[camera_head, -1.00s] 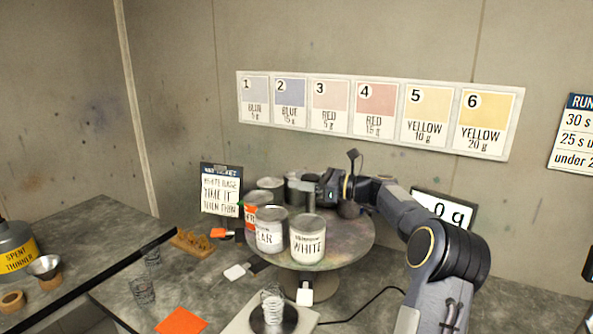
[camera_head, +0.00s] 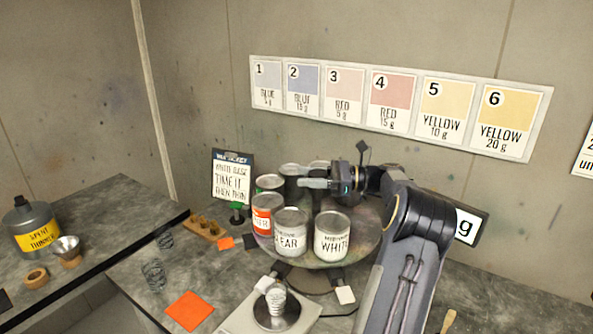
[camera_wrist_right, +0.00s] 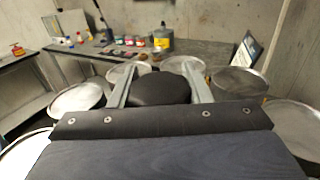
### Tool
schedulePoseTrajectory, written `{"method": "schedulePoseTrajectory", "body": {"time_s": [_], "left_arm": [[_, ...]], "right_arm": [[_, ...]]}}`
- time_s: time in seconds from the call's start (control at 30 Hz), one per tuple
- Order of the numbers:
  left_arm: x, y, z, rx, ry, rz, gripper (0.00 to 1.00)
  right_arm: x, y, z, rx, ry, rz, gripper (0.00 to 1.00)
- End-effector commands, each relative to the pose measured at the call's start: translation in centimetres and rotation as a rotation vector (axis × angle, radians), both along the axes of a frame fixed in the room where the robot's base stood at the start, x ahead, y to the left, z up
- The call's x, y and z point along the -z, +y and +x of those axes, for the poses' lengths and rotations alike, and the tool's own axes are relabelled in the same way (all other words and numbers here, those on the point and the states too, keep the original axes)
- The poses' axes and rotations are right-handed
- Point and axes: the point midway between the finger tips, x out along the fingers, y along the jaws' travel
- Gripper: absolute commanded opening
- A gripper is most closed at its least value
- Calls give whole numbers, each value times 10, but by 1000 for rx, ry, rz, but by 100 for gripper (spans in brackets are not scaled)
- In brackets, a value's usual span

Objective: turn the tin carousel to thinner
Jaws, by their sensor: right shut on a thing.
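The tin carousel (camera_head: 362,250) is a round turntable with several metal-lidded tins around its edge. The white tin (camera_head: 333,240) stands at its front right and the clear tin (camera_head: 290,234) at its front. A tin with an orange label (camera_head: 264,216) ending in "ER" is at the left; its full word is unreadable. Darker tins (camera_head: 290,174) stand behind. My right gripper (camera_head: 312,184) is level above the carousel's middle, among the tins. In the wrist view its fingers are shut on a round black knob (camera_wrist_right: 160,90). My left gripper is out of view.
A scale (camera_head: 276,312) with a clear cup stands in front of the carousel. A ticket board (camera_head: 232,178) stands behind left. An orange sheet (camera_head: 190,311) and a wooden rack (camera_head: 204,228) lie left. A spent thinner can (camera_head: 33,228) is on the left bench.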

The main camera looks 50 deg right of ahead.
Motion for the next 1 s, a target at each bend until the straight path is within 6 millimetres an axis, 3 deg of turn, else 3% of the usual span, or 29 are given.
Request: {"method": "schedulePoseTrajectory", "body": {"time_s": [0.5,1.0], "left_arm": [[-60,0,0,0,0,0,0],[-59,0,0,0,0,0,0]], "right_arm": [[-4,3,-4,-231,-6,2,3],[0,5,-8,-368,-4,1,3]]}}
